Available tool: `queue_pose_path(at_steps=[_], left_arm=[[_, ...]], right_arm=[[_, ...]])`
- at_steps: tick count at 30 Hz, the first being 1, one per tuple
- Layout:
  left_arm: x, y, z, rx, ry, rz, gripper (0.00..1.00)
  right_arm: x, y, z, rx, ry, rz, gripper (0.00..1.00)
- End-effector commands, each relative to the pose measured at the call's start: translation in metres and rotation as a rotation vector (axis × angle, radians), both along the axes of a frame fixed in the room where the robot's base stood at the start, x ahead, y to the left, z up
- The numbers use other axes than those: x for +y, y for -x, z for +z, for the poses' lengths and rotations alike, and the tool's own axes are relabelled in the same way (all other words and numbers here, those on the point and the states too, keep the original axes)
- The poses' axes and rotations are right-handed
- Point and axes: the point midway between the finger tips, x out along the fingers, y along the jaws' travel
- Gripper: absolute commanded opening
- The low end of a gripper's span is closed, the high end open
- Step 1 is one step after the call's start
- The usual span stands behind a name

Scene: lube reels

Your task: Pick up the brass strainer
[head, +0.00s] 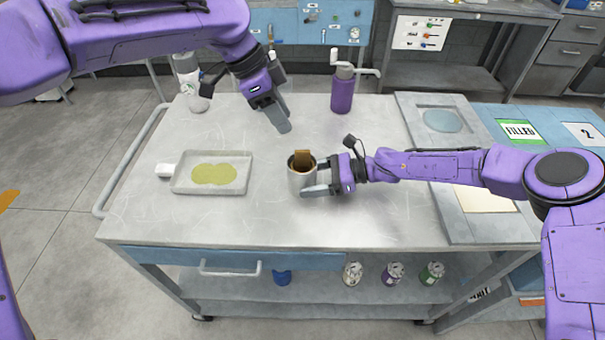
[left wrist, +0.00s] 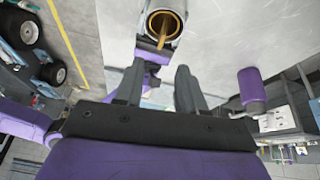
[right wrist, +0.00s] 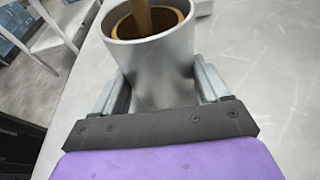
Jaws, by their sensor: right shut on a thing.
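The brass strainer (head: 303,158) sits inside a silver metal cup (head: 301,183), its flat handle rising above the rim. The cup is upright on the cart top. The right wrist view shows the strainer (right wrist: 142,16) in the cup's mouth, its lower part hidden. My right gripper (head: 314,184) is shut on the cup (right wrist: 163,75), a finger on either side. My left gripper (head: 281,121) is open and empty, above the table behind the cup. In the left wrist view the strainer (left wrist: 166,24) and cup lie beyond its spread fingers (left wrist: 158,75).
A tray with a yellow-green puddle (head: 214,174) lies left of the cup. A purple pump bottle (head: 342,92) stands behind, and a white bottle (head: 190,83) at the back left. The front middle of the table is clear.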

Motion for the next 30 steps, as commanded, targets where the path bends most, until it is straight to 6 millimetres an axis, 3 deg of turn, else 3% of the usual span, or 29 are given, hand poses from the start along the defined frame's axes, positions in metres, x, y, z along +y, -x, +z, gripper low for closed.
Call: queue_pose_path(at_steps=[4,10,22,30], left_arm=[[0.0,-0.002,-0.006,-0.042,-0.031,-0.076,0.39],[-0.015,-0.002,-0.045,-0.042,-0.032,-0.082,0.39],[-0.041,-0.002,-0.1,-0.042,-0.031,-0.081,0.39],[-0.044,-0.003,-0.109,-0.044,-0.029,-0.078,0.39]], right_arm=[[-0.001,0.0,-0.001,0.001,0.002,0.0,0.58],[0.0,0.0,-0.001,0.001,0.002,0.0,0.58],[0.0,0.0,-0.001,0.001,0.001,0.0,0.58],[-0.001,0.0,-0.001,0.001,0.002,0.0,0.58]])
